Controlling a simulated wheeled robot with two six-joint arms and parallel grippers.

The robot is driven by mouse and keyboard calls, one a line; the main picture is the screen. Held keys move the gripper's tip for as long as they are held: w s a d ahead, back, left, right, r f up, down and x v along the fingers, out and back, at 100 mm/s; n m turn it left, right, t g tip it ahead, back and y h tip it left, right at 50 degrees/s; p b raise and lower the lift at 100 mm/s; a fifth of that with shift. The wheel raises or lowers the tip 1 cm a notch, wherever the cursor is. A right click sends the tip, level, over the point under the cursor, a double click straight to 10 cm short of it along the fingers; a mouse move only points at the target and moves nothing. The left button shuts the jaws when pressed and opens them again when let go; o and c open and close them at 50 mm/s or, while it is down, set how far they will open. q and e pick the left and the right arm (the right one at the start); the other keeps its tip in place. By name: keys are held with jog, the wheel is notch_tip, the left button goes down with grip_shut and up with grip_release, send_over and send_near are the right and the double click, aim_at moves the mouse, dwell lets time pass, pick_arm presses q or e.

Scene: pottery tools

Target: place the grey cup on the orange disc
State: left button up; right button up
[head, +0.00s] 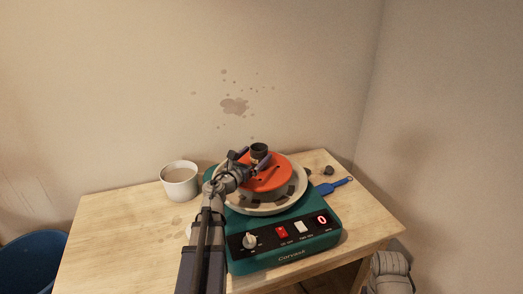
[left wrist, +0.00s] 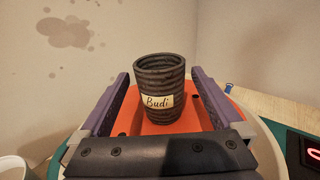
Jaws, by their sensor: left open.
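The grey cup (head: 260,149), dark and ribbed with a "Budi" label, stands upright on the orange disc (head: 268,181). In the left wrist view the cup (left wrist: 160,85) rests on the orange disc (left wrist: 187,118) between my fingers. My left gripper (head: 250,157) is open, with one purple finger on each side of the cup. In the left wrist view gaps show between the cup and both fingers of the left gripper (left wrist: 160,88). The cup's lower far side is hidden. My right gripper is not in view.
The disc sits on a green pottery wheel (head: 315,233) with a pale splash pan (head: 240,207). A white mug (head: 180,181) stands to its left. A blue tool (head: 332,186) and a small dark piece (head: 328,170) lie right. A blue bin (head: 30,265) is beside the table.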

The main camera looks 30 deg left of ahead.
pick_arm(q)
jog(key=s, duration=0.6)
jog(key=shift+s, duration=0.25)
dwell(1.8)
